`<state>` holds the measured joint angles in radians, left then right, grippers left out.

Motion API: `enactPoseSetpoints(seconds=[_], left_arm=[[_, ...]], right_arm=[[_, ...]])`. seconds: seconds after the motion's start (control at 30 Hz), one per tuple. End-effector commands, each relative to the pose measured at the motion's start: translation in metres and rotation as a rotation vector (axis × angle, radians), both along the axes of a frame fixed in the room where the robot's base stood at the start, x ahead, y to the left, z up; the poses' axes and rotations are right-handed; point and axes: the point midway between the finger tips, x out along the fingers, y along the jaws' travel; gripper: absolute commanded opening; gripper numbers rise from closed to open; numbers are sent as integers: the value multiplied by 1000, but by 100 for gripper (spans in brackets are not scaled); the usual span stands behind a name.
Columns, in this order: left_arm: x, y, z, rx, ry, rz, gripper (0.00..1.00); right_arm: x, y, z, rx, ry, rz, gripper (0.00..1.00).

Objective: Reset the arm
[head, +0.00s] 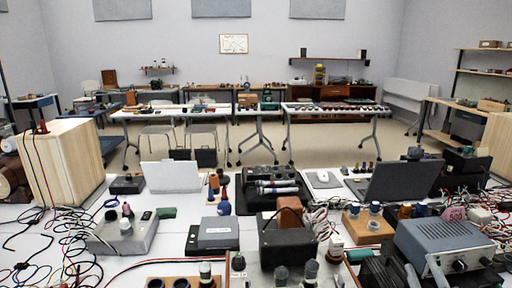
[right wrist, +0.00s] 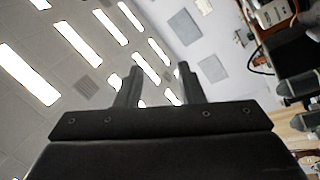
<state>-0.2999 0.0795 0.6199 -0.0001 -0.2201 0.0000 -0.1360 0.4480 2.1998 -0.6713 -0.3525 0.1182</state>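My right gripper (right wrist: 158,80) shows in the right wrist view, with its two dark fingers apart and nothing between them. The ceiling and its bright light panels show behind and between the fingers. I cannot clearly pick out the right gripper among the dark items low in the head view. My left gripper does not show in either view.
The near white table is crowded. A wooden speaker box (head: 62,172) stands at left, a blue-grey instrument (head: 440,243) at right. An open laptop (head: 400,181), a white panel (head: 171,177), a black carrying box (head: 287,238) and loose cables (head: 50,245) also lie there. Open floor (head: 262,150) lies beyond.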

Motion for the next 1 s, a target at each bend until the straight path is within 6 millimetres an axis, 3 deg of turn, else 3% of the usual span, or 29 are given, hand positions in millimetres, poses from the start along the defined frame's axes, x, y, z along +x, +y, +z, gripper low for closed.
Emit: enactPoseSetpoints(seconds=[0.2,0.4,0.6,0.8,1.0], left_arm=[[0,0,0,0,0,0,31],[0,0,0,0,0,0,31],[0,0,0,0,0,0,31],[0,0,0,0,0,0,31],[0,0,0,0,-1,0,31]], right_arm=[[-55,-29,-94,354,347,-246,35],[-131,-20,-176,616,716,-418,35],[-203,10,-222,786,1029,-511,35],[-268,44,-243,903,1299,-556,35],[-248,35,-297,896,1305,-565,35]])
